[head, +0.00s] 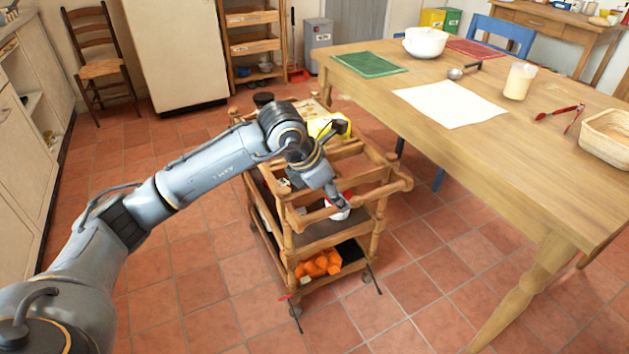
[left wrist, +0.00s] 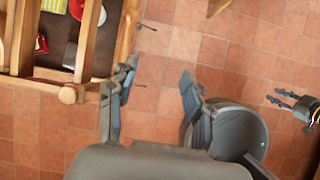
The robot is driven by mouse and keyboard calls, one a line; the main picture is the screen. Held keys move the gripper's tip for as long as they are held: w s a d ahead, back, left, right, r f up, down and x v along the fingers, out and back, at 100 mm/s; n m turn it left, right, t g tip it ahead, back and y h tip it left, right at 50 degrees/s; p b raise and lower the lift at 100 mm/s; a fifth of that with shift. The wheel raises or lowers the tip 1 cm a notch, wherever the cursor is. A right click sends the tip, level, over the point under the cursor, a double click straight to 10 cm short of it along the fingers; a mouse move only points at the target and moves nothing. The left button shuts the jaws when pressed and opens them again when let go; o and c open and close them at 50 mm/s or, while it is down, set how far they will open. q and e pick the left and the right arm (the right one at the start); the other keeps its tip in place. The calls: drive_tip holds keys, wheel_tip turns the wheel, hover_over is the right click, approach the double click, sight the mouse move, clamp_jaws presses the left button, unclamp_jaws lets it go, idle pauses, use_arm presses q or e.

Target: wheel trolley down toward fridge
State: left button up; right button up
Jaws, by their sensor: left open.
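The wooden trolley (head: 287,243) stands on the tiled floor beside the table in the head view. It carries a yellow item, a dark pot and orange things on its lower shelf. My left gripper (head: 340,165) is over the trolley's near end, at its top rails. In the left wrist view my left gripper (left wrist: 157,80) is open, with floor tiles between its fingers; the trolley's rail end (left wrist: 70,95) is left of them. A cream fridge-like cabinet (head: 175,50) stands at the back left. What appears to be my right gripper (left wrist: 287,100) shows at the wrist view's right edge.
A long wooden table (head: 520,140) flanks the trolley on the right. Cupboards (head: 25,130) line the left wall, with a chair (head: 98,65) behind. A wooden rack (head: 252,45) stands at the back. Open floor lies left of the trolley.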

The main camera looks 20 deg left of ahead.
sight(329, 208)
use_arm(q)
drive_tip(key=a+y, duration=0.2)
drive_tip(key=a, duration=0.3)
drive_tip(key=shift+n, duration=0.3)
drive_tip(key=x, duration=0.4)
drive_tip(key=b+x, duration=0.1)
drive_tip(key=x, duration=0.3)
drive_tip(key=b+x, duration=0.1)
drive_tip(key=x, duration=0.3)
drive_tip(key=shift+w+d, duration=0.1)
drive_tip(key=shift+w, duration=0.3)
drive_tip(key=shift+w+f, duration=0.3)
drive_tip(key=shift+f, duration=0.2)
use_arm(e)
wheel_tip(329, 208, up, 7)
drive_tip(key=shift+s+f, duration=0.15)
drive_tip(key=shift+s, duration=0.25)
drive_tip(key=shift+d, duration=0.1)
use_arm(q)
clamp_jaws()
